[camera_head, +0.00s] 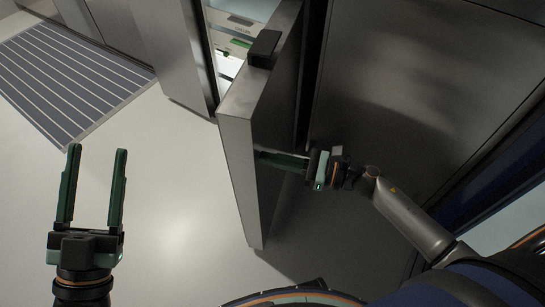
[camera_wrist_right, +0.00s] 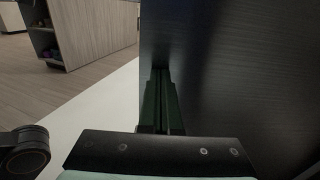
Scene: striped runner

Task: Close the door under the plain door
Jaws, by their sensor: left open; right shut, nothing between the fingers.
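A brushed-steel door (camera_head: 238,150) stands open in the head view, seen nearly edge-on, with a black block (camera_head: 263,48) on its upper edge. Its lit opening (camera_head: 235,30) shows behind it. My right gripper (camera_head: 272,159) is shut and empty, its fingers at the right-hand face of this door; whether they touch it is unclear. In the right wrist view the shut fingers (camera_wrist_right: 161,105) lie alongside a dark panel (camera_wrist_right: 240,70). My left gripper (camera_head: 94,190) is open and empty above the floor, left of the door. I cannot make out which door is the plain one.
A large steel panel (camera_head: 430,75) stands to the right of the open door. A striped runner (camera_head: 70,80) lies on the pale floor (camera_head: 170,190) at the upper left. The floor left of the door is clear. A wooden unit (camera_wrist_right: 90,35) shows in the right wrist view.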

